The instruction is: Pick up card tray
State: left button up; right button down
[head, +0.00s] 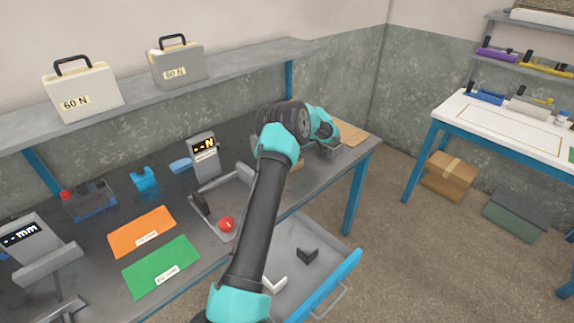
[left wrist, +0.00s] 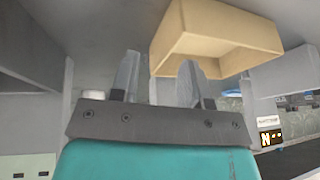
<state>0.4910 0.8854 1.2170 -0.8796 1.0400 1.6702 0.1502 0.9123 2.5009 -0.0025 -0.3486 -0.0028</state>
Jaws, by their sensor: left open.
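The card tray (left wrist: 215,25) is a tan, shallow open box at the top right of the left wrist view. In the head view my left arm mostly hides that area; a small tan patch (head: 297,165) beneath the wrist may be part of it. My left gripper (left wrist: 160,65) is open, its two fingers apart with nothing visibly between them. The right finger overlaps the tray's near-left edge in the picture; I cannot tell whether they touch. In the head view the gripper's fingers are hard to make out. My right gripper is not in view.
A flat brown sheet (head: 350,133) lies at the bench's right end. A force display (head: 203,155) stands left of my arm. Orange (head: 141,228) and green (head: 160,262) mats lie on the bench. An open drawer (head: 310,235) holds a dark block (head: 308,256).

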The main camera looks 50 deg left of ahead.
pick_arm(q)
jog(key=x, duration=0.2)
jog(key=shift+a+f, duration=0.15)
jog(key=shift+f, duration=0.1)
jog(key=shift+c, duration=0.3)
grip_shut()
dwell(0.4)
